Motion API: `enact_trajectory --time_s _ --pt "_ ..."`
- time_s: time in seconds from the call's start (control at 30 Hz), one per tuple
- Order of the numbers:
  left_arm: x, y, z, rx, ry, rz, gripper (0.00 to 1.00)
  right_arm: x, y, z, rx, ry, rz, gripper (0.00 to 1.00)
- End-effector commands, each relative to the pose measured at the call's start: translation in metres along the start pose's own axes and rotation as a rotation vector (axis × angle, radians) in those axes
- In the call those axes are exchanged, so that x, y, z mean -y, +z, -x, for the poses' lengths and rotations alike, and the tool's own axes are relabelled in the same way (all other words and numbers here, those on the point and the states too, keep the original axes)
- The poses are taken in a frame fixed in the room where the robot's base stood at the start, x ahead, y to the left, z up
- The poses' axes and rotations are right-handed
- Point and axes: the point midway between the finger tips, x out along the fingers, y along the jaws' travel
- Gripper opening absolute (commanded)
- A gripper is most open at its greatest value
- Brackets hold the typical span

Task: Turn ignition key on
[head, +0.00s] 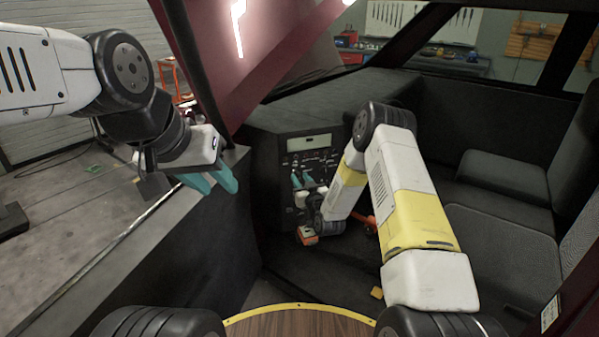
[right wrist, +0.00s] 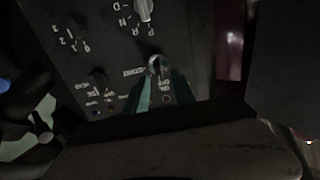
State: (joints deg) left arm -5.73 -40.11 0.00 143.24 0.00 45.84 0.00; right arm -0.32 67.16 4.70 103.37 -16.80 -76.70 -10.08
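The dark control panel (head: 312,150) stands ahead of me in the cab, with a small display, knobs and white labels. In the right wrist view the panel (right wrist: 95,45) appears upside down. A small metallic key-like piece (right wrist: 154,66) sticks out beside a label. The teal fingers of my right gripper (right wrist: 158,85) lie on either side of it; I cannot tell whether they press on it. In the head view my right gripper (head: 302,180) is at the panel's lower part. My left gripper (head: 219,183) is empty, its teal fingers apart, over the door sill.
A white knob (right wrist: 144,9) with gear letters is near the key. An orange-topped piece (head: 307,236) is below the panel, near my right arm. Grey seats (head: 500,245) fill the right side. The cab's red frame (head: 225,60) rises between my arms.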

Motion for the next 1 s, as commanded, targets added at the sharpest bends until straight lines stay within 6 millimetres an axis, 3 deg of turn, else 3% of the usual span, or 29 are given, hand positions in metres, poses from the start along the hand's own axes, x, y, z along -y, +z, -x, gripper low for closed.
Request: enact_trajectory --time_s 0.17,0.43,0.6,1.0 --pt "0.0 0.0 0.0 0.0 0.0 0.0 0.36 0.0004 -0.0002 -0.0137 0.0 -0.001 0.0 0.31" --pt "0.0 0.0 0.0 0.0 0.0 0.0 0.36 0.0002 -0.0001 -0.015 0.001 0.0 0.0 0.31" --pt "0.0 0.0 0.0 0.0 0.0 0.0 0.36 0.0 -0.0002 -0.0149 0.001 0.0 0.0 0.0" --pt "0.0 0.0 0.0 0.0 0.0 0.0 0.36 -0.0008 -0.0001 -0.0146 0.001 0.001 -0.027 0.0"
